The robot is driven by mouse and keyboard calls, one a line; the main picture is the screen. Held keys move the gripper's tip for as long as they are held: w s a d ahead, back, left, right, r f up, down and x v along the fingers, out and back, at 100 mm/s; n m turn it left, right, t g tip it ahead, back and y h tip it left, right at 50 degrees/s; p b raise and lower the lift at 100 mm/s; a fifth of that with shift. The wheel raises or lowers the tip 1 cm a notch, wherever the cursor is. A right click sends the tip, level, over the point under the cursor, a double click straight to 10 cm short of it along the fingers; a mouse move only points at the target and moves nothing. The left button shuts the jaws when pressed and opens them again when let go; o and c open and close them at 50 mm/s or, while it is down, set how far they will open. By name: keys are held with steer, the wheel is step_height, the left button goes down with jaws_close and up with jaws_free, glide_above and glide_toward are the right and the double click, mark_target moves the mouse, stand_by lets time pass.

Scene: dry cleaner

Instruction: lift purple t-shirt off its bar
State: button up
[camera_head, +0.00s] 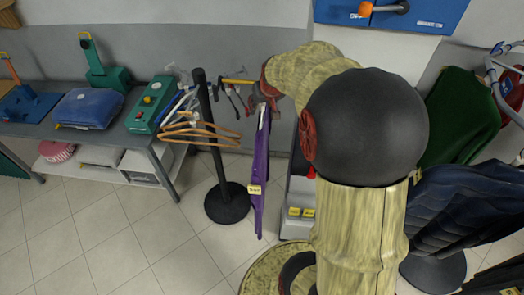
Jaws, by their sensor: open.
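The purple t-shirt (260,172) hangs edge-on, narrow and long, to the right of a black stand (207,125). A small yellow tag (255,190) is on it. A short yellow-orange bar (238,81) reaches from the stand towards the shirt's top. My gripper (263,100) is at the top of the shirt, small and partly covered by my own wrist. It is open; whether its fingers touch the shirt or its hanger cannot be told.
Wooden hangers (200,131) and several other hangers hang on the stand. A grey table (120,130) with a folded blue garment (90,108) and a green device (150,104) stands left. Green (455,118) and dark blue clothes (465,205) hang at right. The tiled floor front left is clear.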

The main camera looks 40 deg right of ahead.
steer(key=shift+f, duration=0.1)
steer(key=shift+c, duration=1)
steer(key=c, duration=0.7)
jaws_close()
